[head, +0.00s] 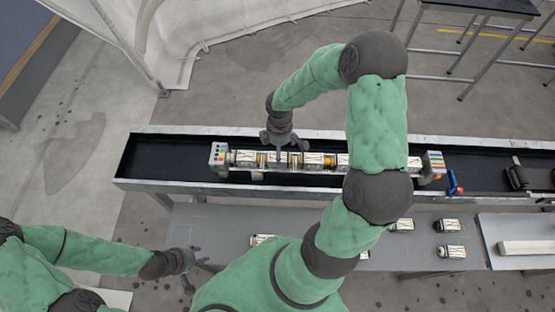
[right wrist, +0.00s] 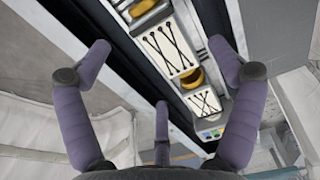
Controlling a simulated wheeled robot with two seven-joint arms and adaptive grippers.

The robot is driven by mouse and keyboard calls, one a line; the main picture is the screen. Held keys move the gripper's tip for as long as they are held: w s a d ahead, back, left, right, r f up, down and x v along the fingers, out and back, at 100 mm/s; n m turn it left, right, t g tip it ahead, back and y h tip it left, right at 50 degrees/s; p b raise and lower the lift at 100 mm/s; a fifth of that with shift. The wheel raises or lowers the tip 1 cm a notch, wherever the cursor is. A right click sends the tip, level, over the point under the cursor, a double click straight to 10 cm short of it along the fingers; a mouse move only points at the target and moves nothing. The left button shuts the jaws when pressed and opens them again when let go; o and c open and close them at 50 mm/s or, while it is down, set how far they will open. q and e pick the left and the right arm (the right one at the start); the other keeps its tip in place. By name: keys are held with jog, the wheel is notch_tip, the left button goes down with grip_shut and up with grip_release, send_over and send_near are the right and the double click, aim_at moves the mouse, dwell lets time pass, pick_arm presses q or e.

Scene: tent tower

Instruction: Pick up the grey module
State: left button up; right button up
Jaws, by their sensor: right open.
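Several pale grey-white modules with black crossed cords sit in a row on a long rail (head: 200,186); one module (head: 313,160) shows right of my right gripper. I cannot tell which one is the grey module. My right gripper (head: 279,141) is above the left half of the row, fingers pointing down. In the right wrist view its purple-grey fingers (right wrist: 160,75) are spread wide and empty, with a corded module (right wrist: 167,46) and a second one (right wrist: 204,101) beyond them. My left gripper (head: 200,270) is open and empty at the lower left, by the grey table's left end.
Loose modules (head: 450,252) lie on the lower grey table (head: 210,225), partly hidden by my right arm. A block with coloured buttons (head: 218,155) ends the row at left. A blue-handled item (head: 454,184) and dark clamp (head: 516,176) are at right. The trough's left end is clear.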

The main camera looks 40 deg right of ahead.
jog(key=shift+f+b, duration=0.35)
jog(key=shift+f, duration=2.6)
jog(key=c, duration=1.7)
jog(key=shift+o, duration=0.2)
jog(key=shift+r, duration=0.1)
